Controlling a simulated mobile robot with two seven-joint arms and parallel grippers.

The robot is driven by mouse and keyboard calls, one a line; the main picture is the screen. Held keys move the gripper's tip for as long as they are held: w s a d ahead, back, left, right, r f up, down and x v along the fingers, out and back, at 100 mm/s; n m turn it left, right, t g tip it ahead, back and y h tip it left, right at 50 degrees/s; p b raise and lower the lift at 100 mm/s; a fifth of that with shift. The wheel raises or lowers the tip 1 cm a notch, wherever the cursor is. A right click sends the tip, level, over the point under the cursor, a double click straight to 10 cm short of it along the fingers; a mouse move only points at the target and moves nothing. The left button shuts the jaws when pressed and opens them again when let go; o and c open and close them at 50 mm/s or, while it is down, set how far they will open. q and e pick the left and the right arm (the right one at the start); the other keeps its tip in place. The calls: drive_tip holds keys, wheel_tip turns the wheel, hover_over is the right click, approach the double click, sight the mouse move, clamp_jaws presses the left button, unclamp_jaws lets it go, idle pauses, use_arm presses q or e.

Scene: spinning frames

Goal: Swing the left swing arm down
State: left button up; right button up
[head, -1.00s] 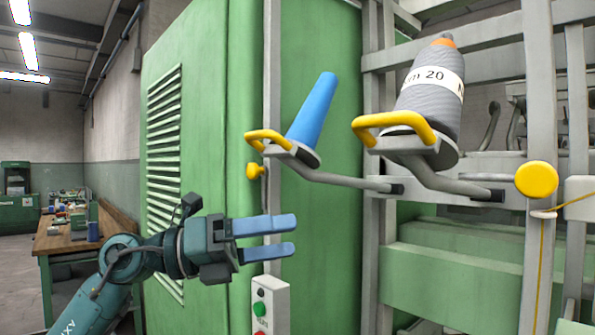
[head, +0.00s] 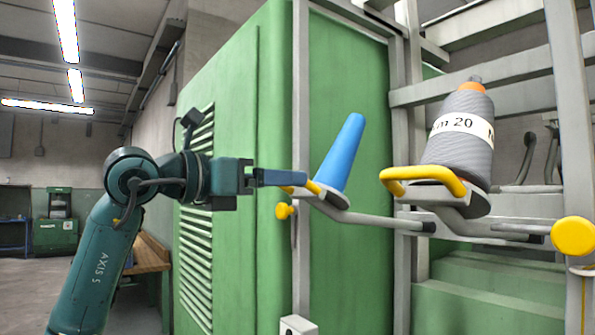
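The left swing arm (head: 372,218) is a grey bar that reaches left from the frame. Its end plate carries an empty blue cone (head: 343,153), tilted a little right, and a yellow handle (head: 313,187). My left gripper (head: 304,178) is at this handle, its blue fingers overlapping it in the picture. The fingers line up as one bar and hide most of the handle, so I cannot tell whether they are shut on it. My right gripper is out of view.
Right of it, a second swing arm (head: 470,220) with its own yellow handle (head: 425,176) carries a grey yarn bobbin (head: 462,152). A yellow knob (head: 285,211) is below my gripper. A green cabinet (head: 270,120) stands close behind. A large yellow disc (head: 574,237) is at right.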

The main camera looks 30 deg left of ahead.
use_arm(q)
drive_tip(key=shift+p+x, duration=0.6)
drive_tip(key=shift+x, duration=2)
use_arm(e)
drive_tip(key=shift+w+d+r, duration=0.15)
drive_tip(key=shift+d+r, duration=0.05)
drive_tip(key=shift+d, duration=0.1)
